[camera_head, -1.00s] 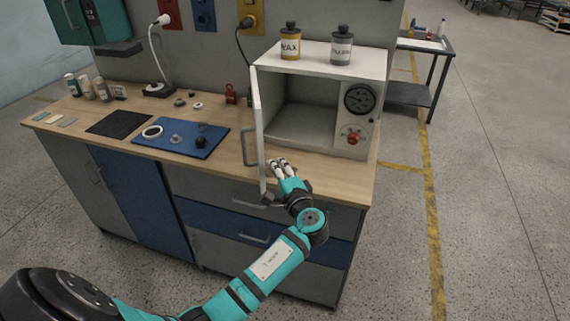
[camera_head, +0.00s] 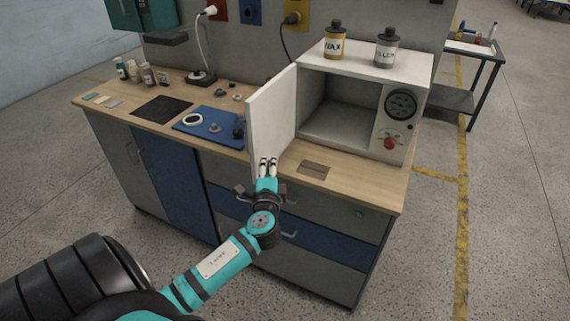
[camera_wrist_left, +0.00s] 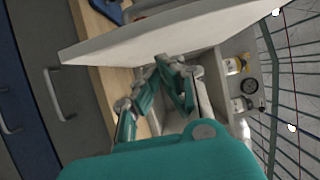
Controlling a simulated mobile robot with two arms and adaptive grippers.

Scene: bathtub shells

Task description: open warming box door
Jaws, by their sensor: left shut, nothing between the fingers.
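The white warming box (camera_head: 407,72) stands on the wooden workbench with its front open. Its door (camera_head: 272,113) is hinged on the left and swung well outward, showing its white inner face. My left gripper (camera_head: 268,163) is at the door's lower free edge, on its inner side, with its fingers shut and empty. In the left wrist view the door (camera_wrist_left: 150,38) spans the top, close above the fingers (camera_wrist_left: 172,68); whether they touch it I cannot tell. The door's handle is hidden in the head view. My right gripper is not in view.
A yellow-label can (camera_head: 335,42) and a grey can (camera_head: 386,48) stand on the box. A blue mat (camera_head: 212,125) with small parts lies left of the door. The bench top (camera_head: 345,181) before the box is mostly clear. A side table (camera_head: 474,60) stands at right.

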